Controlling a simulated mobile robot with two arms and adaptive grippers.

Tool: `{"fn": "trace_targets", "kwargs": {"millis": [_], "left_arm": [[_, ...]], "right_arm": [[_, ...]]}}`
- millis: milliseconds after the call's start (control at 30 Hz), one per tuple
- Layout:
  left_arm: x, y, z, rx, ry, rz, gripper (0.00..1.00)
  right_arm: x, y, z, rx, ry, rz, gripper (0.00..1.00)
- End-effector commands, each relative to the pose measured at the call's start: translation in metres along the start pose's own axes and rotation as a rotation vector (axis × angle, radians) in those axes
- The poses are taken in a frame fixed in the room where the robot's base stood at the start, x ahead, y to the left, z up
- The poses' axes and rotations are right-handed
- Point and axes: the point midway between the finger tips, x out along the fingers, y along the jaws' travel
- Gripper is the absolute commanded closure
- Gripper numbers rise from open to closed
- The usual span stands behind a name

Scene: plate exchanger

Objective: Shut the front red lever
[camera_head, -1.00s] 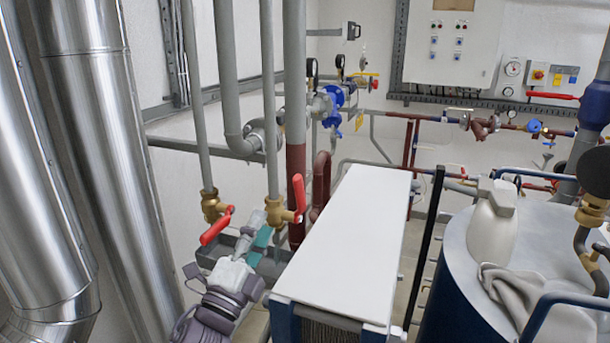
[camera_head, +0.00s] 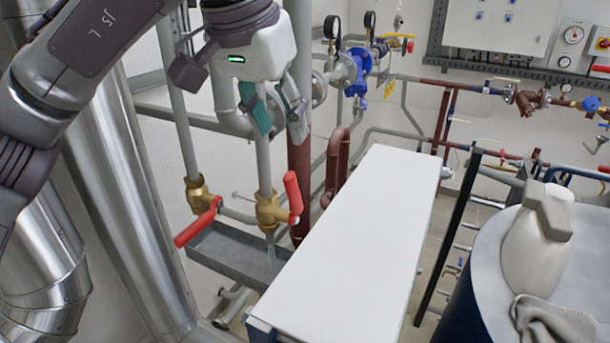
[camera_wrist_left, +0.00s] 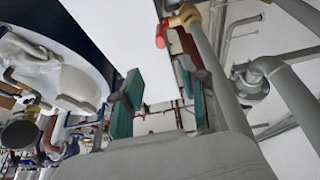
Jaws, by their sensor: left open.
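Two red levers sit on brass valves at the lower ends of two grey pipes. The left red lever (camera_head: 198,222) slants down-left from its brass valve (camera_head: 197,190). The right red lever (camera_head: 293,194) stands nearly upright beside its brass valve (camera_head: 267,209). I cannot tell for certain which is the front one. My left gripper (camera_head: 274,108) is open and empty, above the right lever in the picture and apart from it. In the left wrist view, a red lever (camera_wrist_left: 160,36) and brass valve (camera_wrist_left: 184,15) show beyond the open teal-padded fingers (camera_wrist_left: 160,85).
A grey tray (camera_head: 222,254) lies below the valves, with a pale streak under the right valve. A white-topped plate exchanger (camera_head: 350,240) stands right of them. Large shiny ducts (camera_head: 130,200) are at left. A blue tank (camera_head: 485,265) bears a white bottle (camera_head: 535,240).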

Motion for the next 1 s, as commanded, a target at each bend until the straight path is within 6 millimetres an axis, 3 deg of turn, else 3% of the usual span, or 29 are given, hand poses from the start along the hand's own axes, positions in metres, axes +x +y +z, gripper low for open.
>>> {"fn": "trace_targets", "kwargs": {"millis": [167, 367, 700, 1000], "left_arm": [[0.012, -0.004, 0.000, 0.006, -0.004, -0.021, 0.57], [0.051, -0.004, 0.001, 0.007, -0.006, -0.017, 0.57], [0.115, -0.005, 0.000, 0.004, -0.004, -0.015, 0.57], [0.135, -0.005, 0.001, 0.005, 0.000, -0.016, 0.57]], "right_arm": [[-0.005, -0.001, 0.004, 0.000, -0.006, -0.001, 0.49], [-0.017, -0.002, 0.009, 0.000, -0.015, -0.003, 0.49], [-0.037, -0.001, 0.002, 0.000, -0.008, -0.002, 0.49], [-0.042, -0.003, 0.000, 0.001, -0.006, -0.005, 0.49]]}}
